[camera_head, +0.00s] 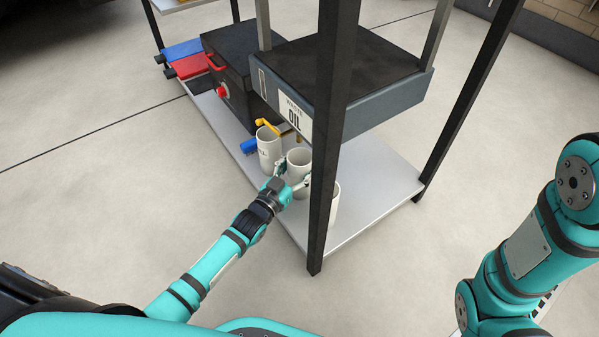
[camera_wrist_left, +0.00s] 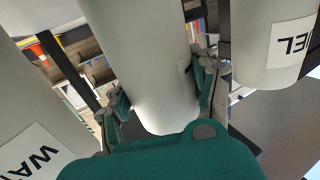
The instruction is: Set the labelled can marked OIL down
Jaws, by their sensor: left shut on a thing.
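A white can (camera_head: 298,162) stands upright between the fingers of my left gripper (camera_head: 293,180), at the shelf's front edge. In the left wrist view the same can (camera_wrist_left: 150,60) fills the middle, with the fingers on either side of it. The gripper is shut on it. Only a sliver of its label shows, so its marking cannot be read. The head view does not show clearly whether its base touches the lower shelf (camera_head: 375,190). My right gripper is out of view.
A second white can (camera_head: 269,150) stands to the left, a third (camera_head: 335,200) partly behind the black post (camera_head: 325,150). In the wrist view, neighbouring labels show "WA" (camera_wrist_left: 30,155) and "EL" (camera_wrist_left: 292,42). A grey box with an OIL sign (camera_head: 294,113) overhangs. Shelf at right is clear.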

